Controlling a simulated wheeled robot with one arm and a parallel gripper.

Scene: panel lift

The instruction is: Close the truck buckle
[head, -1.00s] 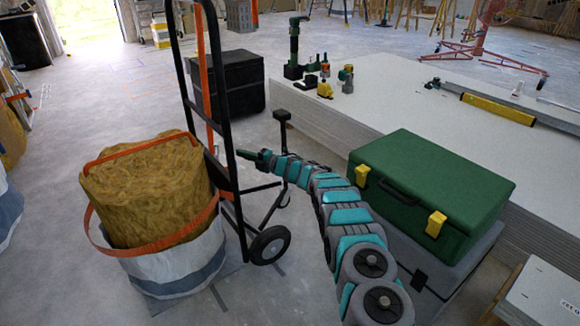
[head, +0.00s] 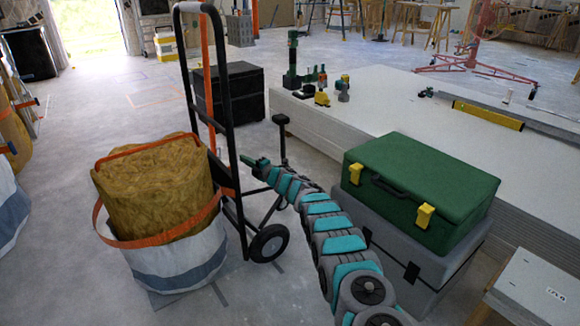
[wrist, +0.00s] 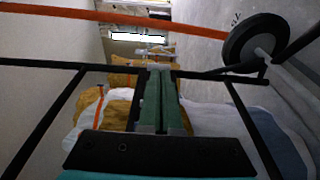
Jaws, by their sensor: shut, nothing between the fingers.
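The black hand truck (head: 231,95) stands upright left of centre in the head view. An orange strap (head: 211,80) runs down it, and another orange band (head: 165,238) goes round the load in front. In the wrist view an orange strap (wrist: 100,15) crosses the top left, beyond black truck bars (wrist: 45,125). I cannot make out the buckle in either view. My gripper (head: 245,160) is at the truck's right rail, its tip close to the rail; I cannot tell if they touch. The wrist view shows its green fingers (wrist: 161,72) together and empty.
A yellow insulation roll (head: 155,190) sits in a white-and-blue bag (head: 175,265) in front of the truck. The truck's wheel (head: 268,243) is right of it. A green toolbox (head: 425,195) on a grey case (head: 405,250) and a panel stack (head: 400,105) lie right of my arm.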

